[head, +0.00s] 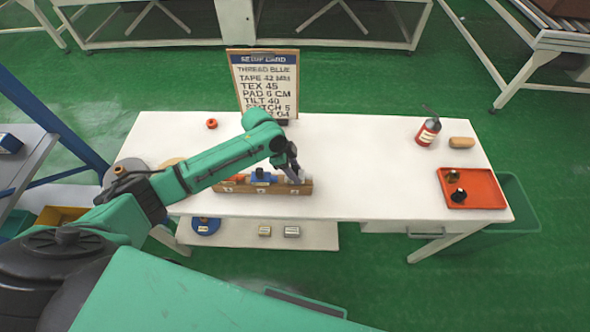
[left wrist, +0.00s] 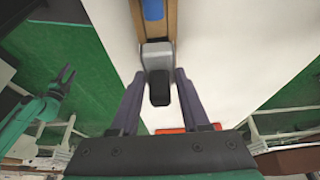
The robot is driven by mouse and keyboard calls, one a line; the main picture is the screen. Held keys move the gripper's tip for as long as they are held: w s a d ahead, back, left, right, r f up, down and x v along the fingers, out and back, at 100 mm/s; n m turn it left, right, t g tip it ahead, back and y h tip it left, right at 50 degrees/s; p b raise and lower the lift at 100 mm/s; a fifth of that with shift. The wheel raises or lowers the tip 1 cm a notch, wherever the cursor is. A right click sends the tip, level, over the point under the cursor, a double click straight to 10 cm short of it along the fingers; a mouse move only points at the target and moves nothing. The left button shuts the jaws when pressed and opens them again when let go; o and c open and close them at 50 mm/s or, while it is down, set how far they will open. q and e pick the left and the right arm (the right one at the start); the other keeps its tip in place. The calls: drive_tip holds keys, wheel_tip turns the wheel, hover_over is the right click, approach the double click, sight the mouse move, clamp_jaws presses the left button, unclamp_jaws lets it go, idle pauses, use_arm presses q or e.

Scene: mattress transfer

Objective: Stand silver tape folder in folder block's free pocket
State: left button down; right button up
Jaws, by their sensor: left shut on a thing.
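The wooden folder block (head: 265,188) lies along the table's front left part and holds an orange-red folder (head: 235,179) and a blue folder (head: 262,177). My left gripper (head: 294,175) is above the block's right end. In the left wrist view its fingers (left wrist: 160,75) are shut on the silver tape folder (left wrist: 157,55), which has a black part towards the camera. The silver folder is in line with the block, at the end beyond the blue folder (left wrist: 153,10). I cannot tell how deep it sits. My right gripper (left wrist: 66,75) hangs open and empty over the green floor.
A setup card (head: 265,85) stands at the table's back. A red bottle (head: 428,131), a tan block (head: 461,142) and a red-orange tray (head: 472,188) are at the right. The table's middle is clear.

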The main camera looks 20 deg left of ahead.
use_arm(q)
drive_tip(key=shift+f+b, duration=0.65)
drive_tip(key=shift+f, duration=0.35)
drive_tip(key=shift+c, duration=1.5)
unclamp_jaws()
drive_tip(key=shift+r, duration=0.1)
drive_tip(key=b+v, duration=0.1)
drive_tip(key=v, duration=1.3)
drive_tip(key=shift+r, duration=0.25)
drive_tip(key=shift+s+a+f, duration=0.1)
drive_tip(key=shift+s, duration=0.05)
